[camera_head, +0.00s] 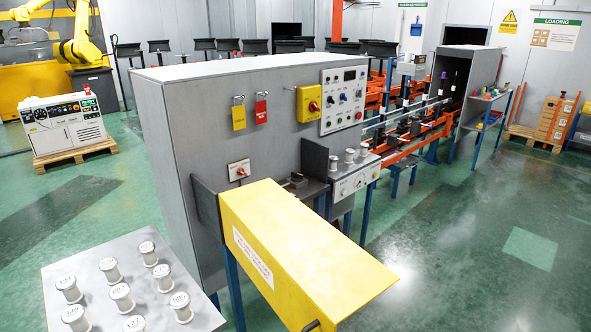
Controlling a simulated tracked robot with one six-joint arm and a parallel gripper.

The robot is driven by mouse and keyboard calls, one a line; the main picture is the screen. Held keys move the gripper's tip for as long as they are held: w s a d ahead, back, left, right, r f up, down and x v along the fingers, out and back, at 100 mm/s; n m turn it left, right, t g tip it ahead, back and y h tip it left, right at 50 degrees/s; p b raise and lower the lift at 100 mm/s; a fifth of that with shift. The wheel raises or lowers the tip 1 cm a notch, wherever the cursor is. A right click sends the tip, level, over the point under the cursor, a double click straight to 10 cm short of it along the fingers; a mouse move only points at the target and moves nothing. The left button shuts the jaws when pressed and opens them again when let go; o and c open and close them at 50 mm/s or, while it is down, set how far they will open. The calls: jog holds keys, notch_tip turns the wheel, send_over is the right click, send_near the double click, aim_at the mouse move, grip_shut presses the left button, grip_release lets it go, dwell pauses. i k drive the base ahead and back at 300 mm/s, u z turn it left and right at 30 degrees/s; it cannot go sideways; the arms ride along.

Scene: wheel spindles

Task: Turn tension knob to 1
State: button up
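The grey machine cabinet (180,120) stands in the middle of the head view. A white control panel (343,98) on its face has several small knobs and buttons. A lower white panel (355,182) to its right carries several small dials or knobs. A white plate with a small orange-red knob (240,173) is on the cabinet's lower face. A yellow box with a red rotary switch (313,106) is beside the upper panel. The labels are too small to read, so I cannot tell which knob is the tension knob or its setting. My gripper is not in view.
A long yellow cover (300,262) juts toward the front below the cabinet. A grey table (205,318) with several white spools stands at lower left. Yellow and red tags (261,112) hang on the cabinet. The green floor (480,240) at right is clear.

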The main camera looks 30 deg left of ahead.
aim_at(296, 177)
jog(key=u, duration=0.1)
jog(key=i, duration=1.5)
jog(key=u, duration=0.45)
jog(key=i, duration=0.8)
jog(key=u, duration=0.6)
jog(key=i, duration=0.7)
jog(key=u, duration=0.95)
jog(key=i, duration=0.9)
jog(key=u, duration=0.45)
